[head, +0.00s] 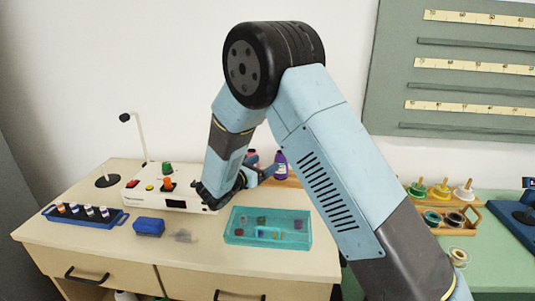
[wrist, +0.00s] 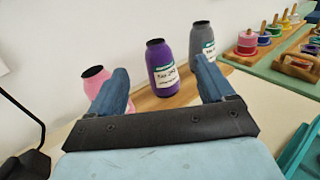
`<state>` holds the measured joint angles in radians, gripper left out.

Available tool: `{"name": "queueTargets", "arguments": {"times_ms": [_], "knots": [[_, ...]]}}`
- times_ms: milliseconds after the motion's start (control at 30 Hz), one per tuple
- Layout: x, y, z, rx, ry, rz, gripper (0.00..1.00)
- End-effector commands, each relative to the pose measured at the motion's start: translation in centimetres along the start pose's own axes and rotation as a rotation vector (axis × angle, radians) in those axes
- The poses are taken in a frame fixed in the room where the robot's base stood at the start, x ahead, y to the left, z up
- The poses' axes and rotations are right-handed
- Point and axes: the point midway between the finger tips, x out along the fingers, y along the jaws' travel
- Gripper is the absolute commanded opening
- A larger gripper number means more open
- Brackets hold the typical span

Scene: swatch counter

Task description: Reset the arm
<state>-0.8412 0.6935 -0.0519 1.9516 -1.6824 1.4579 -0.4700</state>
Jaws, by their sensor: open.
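My gripper (wrist: 160,85) is open in the wrist view, with its two blue fingers apart and nothing between them touching either finger. Beyond the fingers stand a pink bottle (wrist: 97,88), a purple bottle (wrist: 162,68) and a grey bottle (wrist: 201,42) on a wooden board (wrist: 147,101). The purple bottle shows in the gap between the fingers, and the left finger covers part of the pink one. In the head view my arm is bent at a high elbow, and my gripper is above the counter near the purple bottle (head: 281,165).
A white control box (head: 165,190) with coloured knobs stands left of my gripper. A teal tray (head: 234,238) with small items is in front. Spools (head: 441,190) stand at right.

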Motion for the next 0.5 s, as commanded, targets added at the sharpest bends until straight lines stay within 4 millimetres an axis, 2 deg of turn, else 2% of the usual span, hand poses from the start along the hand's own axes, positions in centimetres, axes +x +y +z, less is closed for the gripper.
{"name": "queueTargets", "arguments": {"times_ms": [167, 300, 500], "knots": [[2.5, -4.2, 3.2, 0.101, 0.067, -0.122, 0.82], [4.5, -9.2, 6.1, 0.224, 0.144, -0.260, 0.82], [6.0, -16.3, 9.4, 0.415, 0.247, -0.449, 0.82]]}}
